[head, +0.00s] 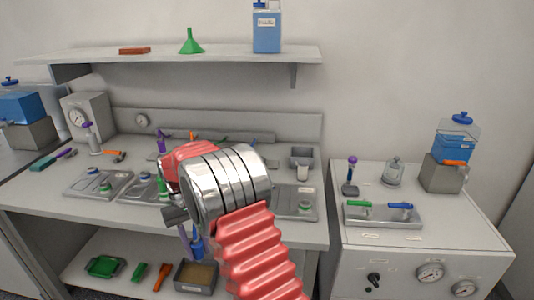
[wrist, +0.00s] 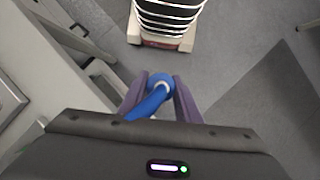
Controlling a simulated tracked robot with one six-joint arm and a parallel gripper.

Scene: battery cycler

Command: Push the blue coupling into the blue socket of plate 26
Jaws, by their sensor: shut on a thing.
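My gripper (wrist: 160,95) is shut on the blue coupling (wrist: 158,84), which has a pale ring and sits between the purple fingers in the wrist view. In the head view the coupling (head: 197,247) hangs below my arm, in front of the bench's front edge, with the gripper (head: 190,238) partly hidden. Grey plates lie on the bench: one at the left (head: 82,188), one in the middle (head: 133,193) and one right of my arm (head: 306,211). Their numbers are too small to read, so I cannot tell which is plate 26. No blue socket shows clearly; my arm covers part of the bench.
A shelf (head: 200,55) above the bench holds a green funnel (head: 190,43) and a blue container (head: 266,32). A right-hand cabinet (head: 420,248) carries a plate with green and blue handles (head: 382,215). A lower shelf (head: 140,270) holds trays. The wrist view shows open floor (wrist: 230,60).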

